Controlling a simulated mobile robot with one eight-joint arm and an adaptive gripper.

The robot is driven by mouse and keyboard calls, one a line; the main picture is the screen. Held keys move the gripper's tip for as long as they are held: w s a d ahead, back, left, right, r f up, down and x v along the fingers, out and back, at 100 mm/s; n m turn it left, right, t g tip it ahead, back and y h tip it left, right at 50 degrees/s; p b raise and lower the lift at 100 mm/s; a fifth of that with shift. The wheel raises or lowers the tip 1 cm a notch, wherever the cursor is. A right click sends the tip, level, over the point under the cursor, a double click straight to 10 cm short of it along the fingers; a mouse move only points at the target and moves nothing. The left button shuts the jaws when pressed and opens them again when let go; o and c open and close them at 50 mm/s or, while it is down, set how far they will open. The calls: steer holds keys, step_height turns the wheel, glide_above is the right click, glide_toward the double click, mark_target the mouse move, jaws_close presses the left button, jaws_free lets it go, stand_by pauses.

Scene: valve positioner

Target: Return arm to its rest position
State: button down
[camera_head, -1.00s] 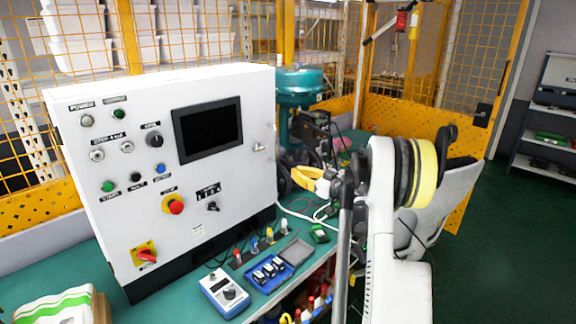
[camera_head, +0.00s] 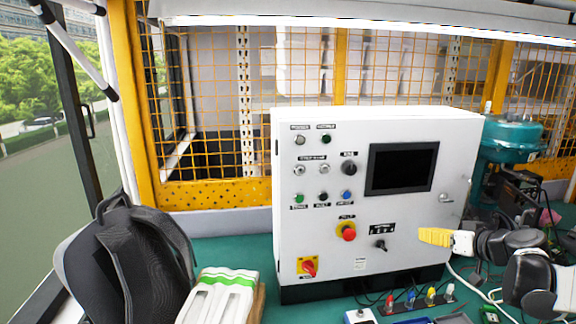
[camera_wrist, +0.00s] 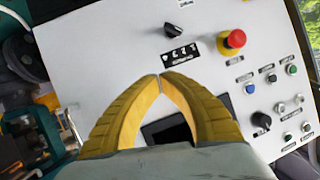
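My gripper (camera_head: 420,236) shows in the head view as yellow fingers in front of the lower right part of the white control panel (camera_head: 315,235). In the wrist view the two yellow fingers of my gripper (camera_wrist: 160,76) curve together and their tips meet, with nothing seen between them. The panel also fills most of the wrist view (camera_wrist: 90,60), with its red button (camera_wrist: 235,39) and black selector knob (camera_wrist: 173,30) beyond the fingertips. The fingers partly cover the dark screen (camera_wrist: 165,130). I cannot tell the exact gap to the panel.
A dark backpack (camera_head: 125,262) and a white and green package (camera_head: 220,295) stand left of the panel. A teal machine (camera_head: 512,140) stands at right. Small coloured connectors (camera_head: 430,296) lie on the green bench before the panel. Yellow mesh fencing (camera_head: 210,110) stands behind.

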steer(key=s+a+g+h, duration=0.1)
steer(key=s+a+g, duration=0.1)
steer(key=s+a, duration=0.55)
steer(key=s+a+g, duration=0.2)
steer(key=s+a, duration=0.3)
steer(key=a, duration=0.5)
steer(key=s+a+f+h, duration=0.1)
steer(key=s+a+f, duration=0.1)
steer(key=s, duration=0.5)
steer(key=s+a+f+m+g+h, duration=0.1)
steer(key=s+a+h, duration=0.1)
steer(key=s, duration=0.6)
steer(key=shift+s+a+f+g, duration=0.25)
steer(key=shift+a+f+g, duration=0.1)
steer(key=shift+a, duration=0.2)
